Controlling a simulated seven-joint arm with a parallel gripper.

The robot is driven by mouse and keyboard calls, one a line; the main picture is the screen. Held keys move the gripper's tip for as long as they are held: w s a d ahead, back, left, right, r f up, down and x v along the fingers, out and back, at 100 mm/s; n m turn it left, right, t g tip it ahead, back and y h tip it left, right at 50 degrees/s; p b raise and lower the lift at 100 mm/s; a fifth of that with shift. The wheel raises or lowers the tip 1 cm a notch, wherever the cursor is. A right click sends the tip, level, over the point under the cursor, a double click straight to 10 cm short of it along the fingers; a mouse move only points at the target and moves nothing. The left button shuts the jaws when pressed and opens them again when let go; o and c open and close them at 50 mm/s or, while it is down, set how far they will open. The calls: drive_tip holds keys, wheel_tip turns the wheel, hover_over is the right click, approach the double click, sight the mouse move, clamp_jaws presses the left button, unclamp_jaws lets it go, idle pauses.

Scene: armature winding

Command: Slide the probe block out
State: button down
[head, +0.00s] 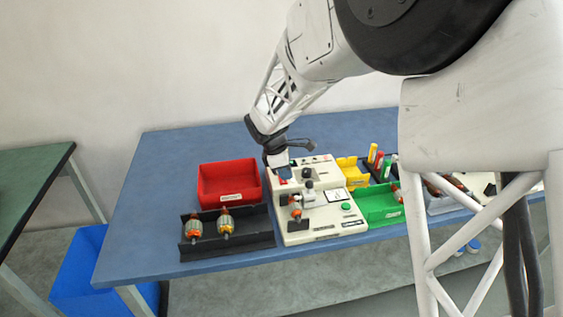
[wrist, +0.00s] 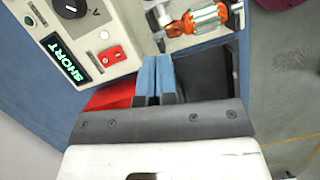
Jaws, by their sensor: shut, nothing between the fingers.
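The cream tester (head: 325,222) stands on the blue table with an armature (head: 296,213) in its cradle. In the wrist view the armature (wrist: 205,18) shows orange windings and a green-and-white core, lying between light supports. A light grey piece beside the armature (wrist: 160,40) may be the probe block, but I cannot tell for sure. My gripper (head: 281,172) is over the tester's left side in the head view. In the wrist view its blue fingers (wrist: 155,62) are together and empty, close to the tester's edge, apart from the armature. The tester's display (wrist: 62,57) reads SHORT in green.
A red bin (head: 229,195) and a black tray (head: 257,240) with two armatures are left of the tester. A green bin (head: 380,216) and a yellow bin (head: 353,178) stand at its right. The table's left part is clear.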

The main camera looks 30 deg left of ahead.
sight(309, 193)
drive_tip(key=d, duration=0.1)
drive_tip(key=w+d+f, duration=0.1)
drive_tip(key=w+d, duration=0.1)
drive_tip(key=shift+w+d+f, duration=0.2)
drive_tip(key=shift+d+f, duration=0.1)
drive_tip(key=shift+f, duration=0.1)
drive_tip(key=shift+w+d, duration=1.4)
drive_tip(key=shift+w, duration=0.05)
